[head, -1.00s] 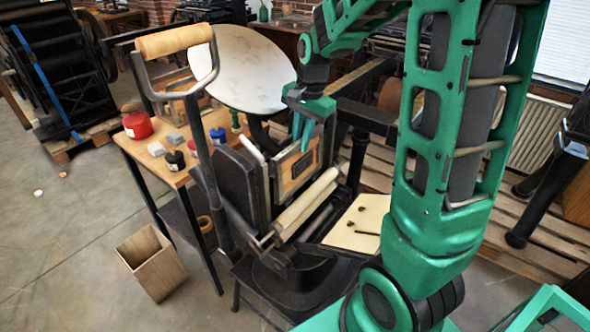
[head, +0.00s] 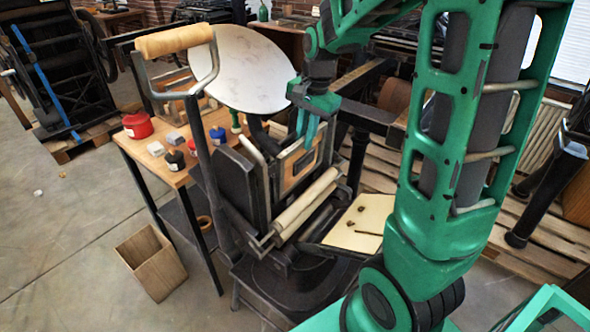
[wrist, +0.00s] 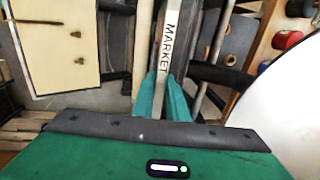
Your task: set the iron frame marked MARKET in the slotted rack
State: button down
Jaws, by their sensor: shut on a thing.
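The iron frame (head: 298,167), with wooden filling and a dark plate inside, stands nearly upright at the front of the black hand press (head: 238,190). Its pale top edge reads MARKET in the wrist view (wrist: 168,38). My gripper (head: 307,132) is shut on that top edge from above; its teal fingers also show in the wrist view (wrist: 160,98). Whether the frame touches the press bed I cannot tell. Wooden-faced pieces (head: 180,86) stand at the back of the side table, partly behind the press handle; I cannot make out the rack's slots.
Two pale rollers (head: 306,203) lie just in front of the frame. A pale board (head: 358,222) juts out at the right. The round ink disc (head: 237,68) rises behind. The side table (head: 152,145) holds a red tin (head: 138,126) and several pots. A wooden bin (head: 152,263) stands on the floor.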

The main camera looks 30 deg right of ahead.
jog(key=shift+s+d+r, duration=0.15)
jog(key=shift+s+d, duration=0.1)
jog(key=shift+s, duration=0.3)
jog(key=shift+s+d+r, duration=0.1)
jog(key=shift+s+d, duration=0.1)
jog(key=shift+s, duration=0.4)
jog(key=shift+s+d+r, duration=0.15)
jog(key=shift+s+d, duration=0.1)
jog(key=shift+s, duration=0.3)
jog(key=s+d+r, duration=0.2)
jog(key=s+r, duration=0.2)
jog(key=r, duration=0.1)
jog(key=shift+s, duration=0.3)
